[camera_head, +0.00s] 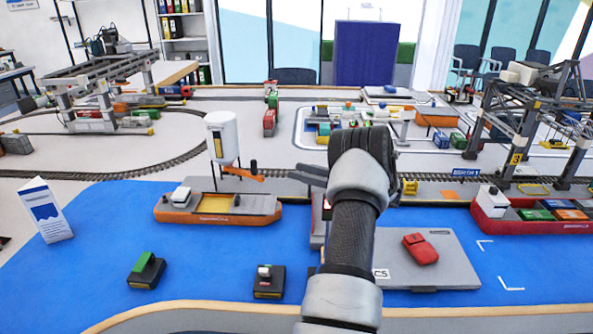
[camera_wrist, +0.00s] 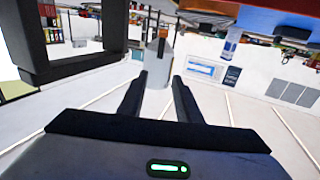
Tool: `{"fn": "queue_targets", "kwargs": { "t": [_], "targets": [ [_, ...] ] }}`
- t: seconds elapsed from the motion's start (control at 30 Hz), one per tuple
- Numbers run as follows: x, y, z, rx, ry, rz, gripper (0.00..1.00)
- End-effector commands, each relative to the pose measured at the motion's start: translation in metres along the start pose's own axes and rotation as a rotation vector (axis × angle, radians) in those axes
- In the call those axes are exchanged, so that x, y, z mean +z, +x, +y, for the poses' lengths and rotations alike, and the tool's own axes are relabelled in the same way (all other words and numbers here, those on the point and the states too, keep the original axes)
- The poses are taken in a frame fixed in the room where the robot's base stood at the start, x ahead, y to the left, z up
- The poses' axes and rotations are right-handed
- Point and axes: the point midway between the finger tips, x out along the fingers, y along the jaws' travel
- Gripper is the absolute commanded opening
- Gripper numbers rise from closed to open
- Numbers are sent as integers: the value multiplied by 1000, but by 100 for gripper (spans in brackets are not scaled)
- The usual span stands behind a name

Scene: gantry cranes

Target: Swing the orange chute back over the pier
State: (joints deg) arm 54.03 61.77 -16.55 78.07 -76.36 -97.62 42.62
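The orange chute (camera_head: 240,172) sticks out to the right from under the white silo (camera_head: 222,138), with a dark knob near its outer end. It lies close to the grey pier edge (camera_head: 293,187), behind the orange ship (camera_head: 215,212); I cannot tell exactly what is beneath its tip. My gripper (camera_head: 304,176) is to the right of the chute, pointing left, apart from it. In the wrist view, which looks upside down, my gripper (camera_wrist: 158,98) has its two fingers spread with nothing between them. A pale cylinder, apparently the silo (camera_wrist: 158,62), shows beyond them.
A red container ship (camera_head: 530,216) lies at the right below a gantry crane (camera_head: 515,125). A grey platform with a red block (camera_head: 420,249) is at front right. Two small dark pedestals (camera_head: 147,271) and a white sign (camera_head: 46,210) stand on the blue water.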

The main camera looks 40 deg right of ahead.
Motion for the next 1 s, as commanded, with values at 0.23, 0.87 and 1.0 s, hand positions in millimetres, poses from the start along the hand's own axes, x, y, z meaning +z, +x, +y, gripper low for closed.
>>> {"fn": "queue_targets", "kwargs": {
  "t": [0.23, 0.87, 1.0],
  "targets": [
    [-2, 3, 0, 3, 0, 4, 18],
    [-173, 180, 21, 742, 459, 758, 0],
    [-155, 185, -12, 941, 723, 892, 0]
  ]
}}
